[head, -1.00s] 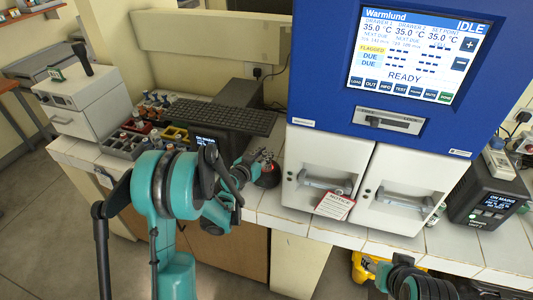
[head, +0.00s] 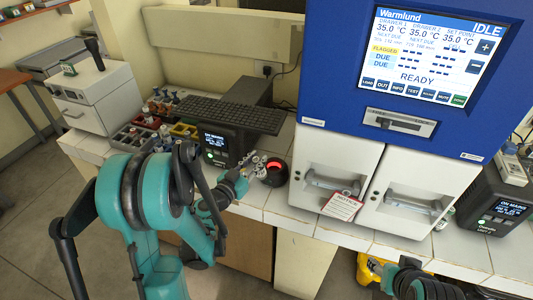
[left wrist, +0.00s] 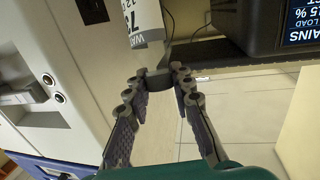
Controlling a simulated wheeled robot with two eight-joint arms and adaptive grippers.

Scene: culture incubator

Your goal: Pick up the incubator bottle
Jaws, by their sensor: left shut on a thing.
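My left gripper (head: 257,163) is low over the white bench, left of the incubator and beside a dark round base with a red glowing ring (head: 275,172). In the left wrist view the two jointed fingers (left wrist: 160,84) are closed on the dark neck or cap of a bottle (left wrist: 147,22). Its pale label with large printed digits runs off the top edge. In the head view the bottle cannot be made out clearly behind the fingers. My right gripper (head: 375,267) is low at the bottom right, and its finger state is unclear.
The blue and white incubator (head: 345,95) stands right of my left gripper, with a notice tag (head: 341,205) on its drawer. A black unit (head: 215,148), a keyboard (head: 231,115) and small bottle racks are to the left. Another black unit (head: 492,208) stands right.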

